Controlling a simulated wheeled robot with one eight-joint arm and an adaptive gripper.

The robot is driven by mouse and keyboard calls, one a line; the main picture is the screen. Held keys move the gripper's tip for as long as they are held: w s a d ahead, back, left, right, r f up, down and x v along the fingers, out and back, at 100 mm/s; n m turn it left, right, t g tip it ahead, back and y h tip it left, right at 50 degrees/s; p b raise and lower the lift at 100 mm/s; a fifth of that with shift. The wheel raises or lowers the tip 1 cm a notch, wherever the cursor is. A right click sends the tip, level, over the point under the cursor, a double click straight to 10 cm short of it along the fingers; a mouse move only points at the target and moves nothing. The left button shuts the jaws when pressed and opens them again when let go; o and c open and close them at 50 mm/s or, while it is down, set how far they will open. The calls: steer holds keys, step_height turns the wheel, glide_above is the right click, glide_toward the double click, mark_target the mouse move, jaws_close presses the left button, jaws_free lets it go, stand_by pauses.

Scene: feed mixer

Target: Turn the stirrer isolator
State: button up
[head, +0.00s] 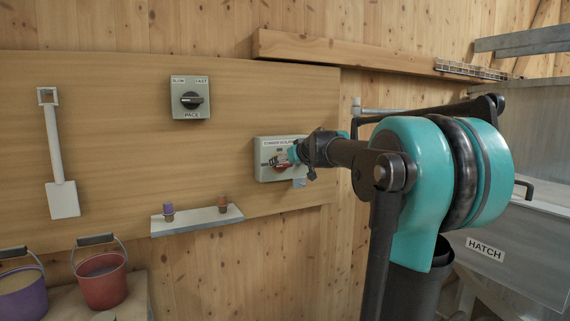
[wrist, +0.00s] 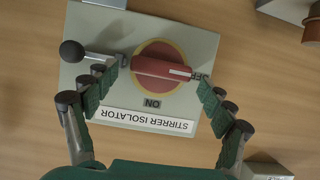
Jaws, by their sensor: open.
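The stirrer isolator is a grey box (head: 262,172) on the wooden board, partly hidden by my gripper (head: 294,154) in the head view. In the wrist view its box (wrist: 207,48) shows a red knob (wrist: 160,68) on a yellowish ring. The knob's white mark points right, at the partly covered OFF lettering; ON is below. The label STIRRER ISOLATOR (wrist: 146,120) reads upside down. My gripper (wrist: 161,76) is open, with one finger on each side of the knob. The left fingertip covers part of a rod with a black ball end (wrist: 72,52); contact cannot be told.
A PACE switch (head: 191,99) sits up left on the board. A small shelf (head: 198,220) below holds a purple and a brown plug-like piece. A white scoop (head: 62,198) hangs left, above buckets (head: 101,283). A HATCH box (head: 520,258) stands right.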

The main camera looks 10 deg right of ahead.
steer(key=shift+w+a+f, duration=0.1)
steer(key=shift+w+f, duration=0.05)
steer(key=shift+w, duration=0.15)
steer(key=shift+c, duration=0.3)
steer(key=c, duration=1.1)
